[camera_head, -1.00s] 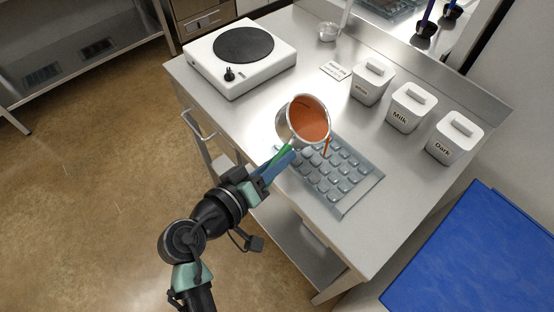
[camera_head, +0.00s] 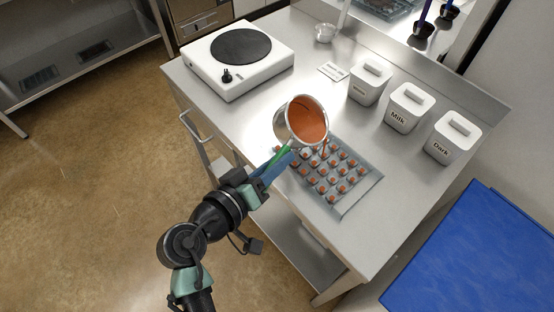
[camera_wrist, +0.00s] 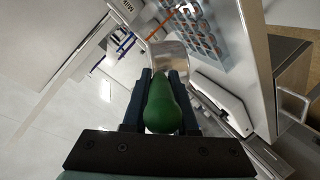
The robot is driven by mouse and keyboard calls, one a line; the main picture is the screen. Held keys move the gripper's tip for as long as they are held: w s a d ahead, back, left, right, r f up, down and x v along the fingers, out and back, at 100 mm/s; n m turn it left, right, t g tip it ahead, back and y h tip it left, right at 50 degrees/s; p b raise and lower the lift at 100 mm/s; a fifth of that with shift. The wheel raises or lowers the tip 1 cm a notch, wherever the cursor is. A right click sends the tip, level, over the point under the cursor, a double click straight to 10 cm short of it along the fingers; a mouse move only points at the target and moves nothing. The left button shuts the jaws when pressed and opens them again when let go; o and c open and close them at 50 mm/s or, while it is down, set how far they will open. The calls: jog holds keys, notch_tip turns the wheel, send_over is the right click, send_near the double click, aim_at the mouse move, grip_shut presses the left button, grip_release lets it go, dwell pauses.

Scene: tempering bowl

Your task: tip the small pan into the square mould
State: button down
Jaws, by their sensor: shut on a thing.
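The small pan (camera_head: 307,120) is a metal pan with reddish-brown liquid inside, tilted over the square mould (camera_head: 352,208). A thin stream of the liquid falls from its rim onto the mould. The mould is a grey tray with rows of cavities, and brown liquid shows in many of them. My gripper (camera_head: 279,163) is shut on the pan's green handle. In the wrist view the green handle (camera_wrist: 165,108) sits between my gripper's two fingers (camera_wrist: 160,95), with part of the pan (camera_wrist: 168,58) beyond it and the mould's filled cavities (camera_wrist: 203,32) at the top.
A white hot plate (camera_head: 240,60) stands at the back left of the steel table. White lidded tubs, among them the Milk tub (camera_head: 406,110) and the Dark tub (camera_head: 452,140), stand along the right. A small glass bowl (camera_head: 325,33) is at the back. A blue surface (camera_head: 480,255) lies at right.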

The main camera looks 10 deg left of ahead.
jog(key=shift+d, duration=0.1)
dwell(0.6)
jog(key=shift+s+d+r+m+y+b, duration=0.15)
jog(key=shift+m+y+b, duration=0.25)
jog(key=shift+m+b, duration=0.45)
jog(key=shift+d, duration=0.1)
dwell(0.9)
jog(key=shift+d+f+m+y+b, duration=0.25)
jog(key=shift+d+m+y+b, duration=0.05)
jog(key=shift+m+b, duration=0.55)
jog(key=shift+s+d, duration=0.1)
dwell(1.2)
jog(key=shift+s+d+f+m+t+y+b, duration=0.15)
jog(key=shift+d+m+y+b, duration=0.1)
jog(key=shift+m+b, duration=0.25)
jog(key=shift+w+d+f+m+t+y+b, duration=0.15)
jog(key=shift+m+y+b, duration=0.15)
jog(key=shift+b, duration=0.3)
jog(key=shift+s, duration=0.1)
